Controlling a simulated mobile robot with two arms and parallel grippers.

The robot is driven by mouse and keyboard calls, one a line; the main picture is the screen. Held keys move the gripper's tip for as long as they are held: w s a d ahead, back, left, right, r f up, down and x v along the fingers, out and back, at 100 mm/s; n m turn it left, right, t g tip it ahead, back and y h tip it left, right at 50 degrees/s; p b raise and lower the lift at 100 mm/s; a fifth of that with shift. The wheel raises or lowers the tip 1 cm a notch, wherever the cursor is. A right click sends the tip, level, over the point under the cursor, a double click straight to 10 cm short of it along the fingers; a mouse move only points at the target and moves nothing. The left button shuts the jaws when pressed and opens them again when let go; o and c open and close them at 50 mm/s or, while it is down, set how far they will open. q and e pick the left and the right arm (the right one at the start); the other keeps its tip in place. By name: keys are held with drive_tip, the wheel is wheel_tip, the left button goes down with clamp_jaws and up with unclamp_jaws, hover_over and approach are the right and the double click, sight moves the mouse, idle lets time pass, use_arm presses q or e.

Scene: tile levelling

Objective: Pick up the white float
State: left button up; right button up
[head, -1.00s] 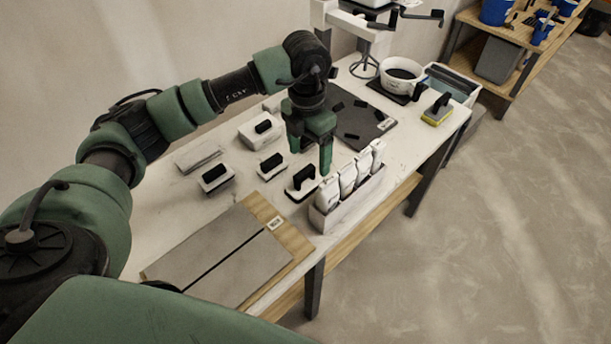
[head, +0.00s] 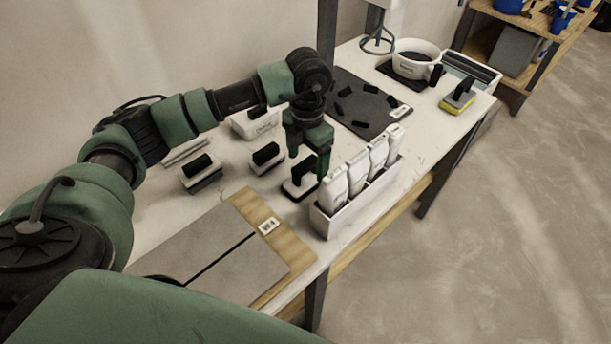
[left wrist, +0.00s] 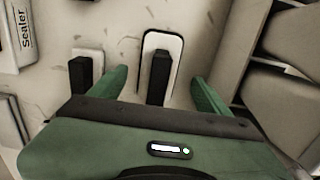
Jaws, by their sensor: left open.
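The float with a white base and black upright handle (head: 291,191) lies on the table just left of the white bottle box in the head view. My left gripper (head: 309,162) is open, pointing down right above it, and partly covers the handle. In the left wrist view the white float (left wrist: 176,47) is seen from above, with its black handle lying between the two open fingertips (left wrist: 159,82). The fingers stand apart on either side of the handle; I see no contact. My right gripper is not in view.
Two other black-handled blocks, one (head: 202,180) at the left and one (head: 265,165) nearer, stand beside the float. A white box of bottles (head: 325,222) is close on the right. Grey tiles on a board (head: 295,254) lie in front; a dark mat (head: 347,89) lies behind.

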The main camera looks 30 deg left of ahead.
sight(306, 172)
use_arm(q)
drive_tip(key=shift+s+a+f+p, duration=0.15)
drive_tip(key=shift+f+p, duration=0.2)
drive_tip(key=shift+f, duration=1.8)
clamp_jaws()
